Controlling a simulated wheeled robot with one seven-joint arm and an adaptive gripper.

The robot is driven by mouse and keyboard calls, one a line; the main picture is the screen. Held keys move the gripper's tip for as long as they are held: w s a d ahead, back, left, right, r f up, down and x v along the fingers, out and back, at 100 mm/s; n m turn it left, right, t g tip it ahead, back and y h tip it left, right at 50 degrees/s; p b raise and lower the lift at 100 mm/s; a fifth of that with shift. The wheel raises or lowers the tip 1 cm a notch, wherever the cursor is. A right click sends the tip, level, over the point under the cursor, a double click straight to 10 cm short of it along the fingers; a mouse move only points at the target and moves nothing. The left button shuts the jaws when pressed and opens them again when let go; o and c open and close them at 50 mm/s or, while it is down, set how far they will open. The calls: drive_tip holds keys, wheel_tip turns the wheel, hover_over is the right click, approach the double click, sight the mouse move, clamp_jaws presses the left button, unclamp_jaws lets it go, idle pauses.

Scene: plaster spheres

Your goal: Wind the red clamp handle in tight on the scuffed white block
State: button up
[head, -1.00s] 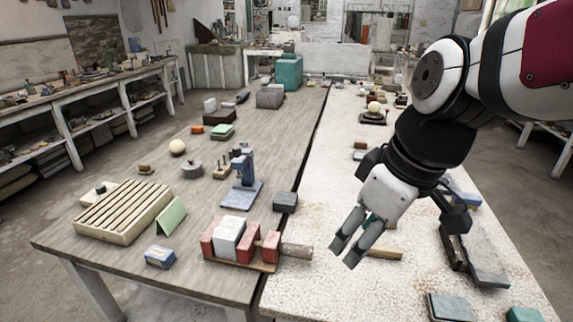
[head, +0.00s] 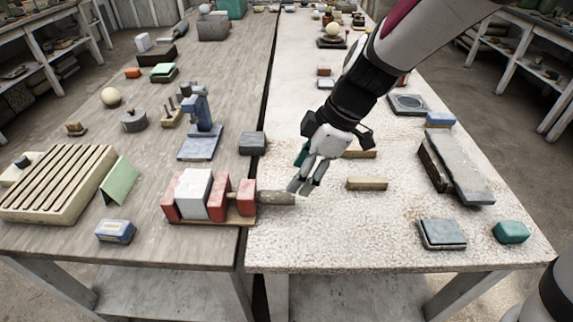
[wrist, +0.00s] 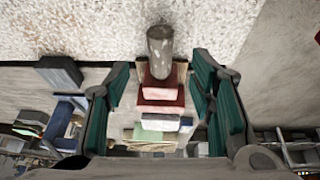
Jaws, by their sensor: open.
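The red clamp (head: 245,196) stands on a wooden base at the right edge of the left table. The scuffed white block (head: 192,193) sits between its left red jaw (head: 171,203) and middle red jaw (head: 217,200). I cannot tell whether both jaws touch it. The clamp's round handle (head: 276,198) looks grey-brown and sticks out right over the pale table. My gripper (head: 303,187) is open, fingers pointing down, just beside the handle's free end. In the wrist view the handle (wrist: 160,45) lies centred between the spread green-padded fingers, apart from both.
A dark block (head: 252,143) lies behind the clamp, and a blue press (head: 200,130) stands behind left. A blue box (head: 115,231) and a green card (head: 119,180) are to its left. A wooden bar (head: 367,184) lies right of my gripper.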

sight(287, 193)
drive_tip(key=x, duration=0.8)
drive_tip(key=shift+b, duration=0.35)
drive_tip(key=c, duration=1.2)
